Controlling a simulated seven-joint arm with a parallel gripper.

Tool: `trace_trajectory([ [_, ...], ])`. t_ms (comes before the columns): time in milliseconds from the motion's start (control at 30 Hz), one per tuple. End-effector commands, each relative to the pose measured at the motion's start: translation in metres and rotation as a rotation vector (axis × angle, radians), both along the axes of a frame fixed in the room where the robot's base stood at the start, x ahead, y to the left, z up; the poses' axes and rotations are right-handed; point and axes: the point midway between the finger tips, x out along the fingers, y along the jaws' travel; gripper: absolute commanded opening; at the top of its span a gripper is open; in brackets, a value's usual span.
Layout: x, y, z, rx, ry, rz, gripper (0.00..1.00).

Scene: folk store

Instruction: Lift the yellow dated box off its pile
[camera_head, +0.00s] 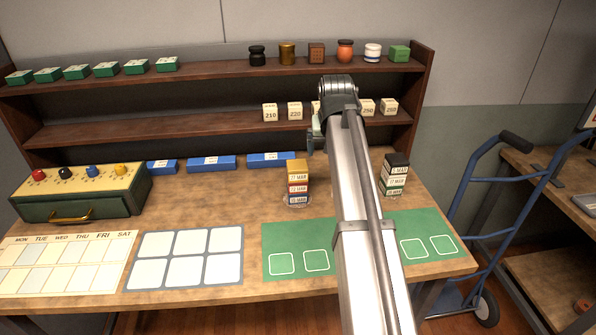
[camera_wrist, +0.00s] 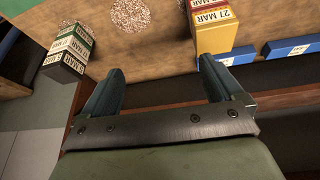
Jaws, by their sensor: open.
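The yellow box (camera_head: 297,168), labelled 27 MAR, is the top of a pile of boxes on the table.
Another pile, black box on top (camera_head: 397,162), stands right of my arm. Long blue boxes (camera_head: 211,162) lie behind the yellow box's pile, before the shelf (camera_head: 200,128). A bare round speckled patch (camera_wrist: 120,12) lies between the piles.

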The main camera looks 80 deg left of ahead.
Motion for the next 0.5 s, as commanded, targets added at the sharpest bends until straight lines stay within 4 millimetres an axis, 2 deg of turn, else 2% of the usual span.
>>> trace_trajectory([
  [33, -0.022, 0.001, 0.009, 0.002, 0.008, 0.026, 0.94],
  [100, -0.044, 0.0, 0.017, 0.001, 0.019, 0.055, 0.94],
  [200, -0.064, -0.001, 0.025, -0.001, 0.029, 0.081, 0.94],
  [367, -0.074, -0.001, 0.025, -0.002, 0.035, 0.094, 0.94],
  [500, -0.074, 0.004, 0.013, -0.003, 0.035, 0.094, 0.94],
])
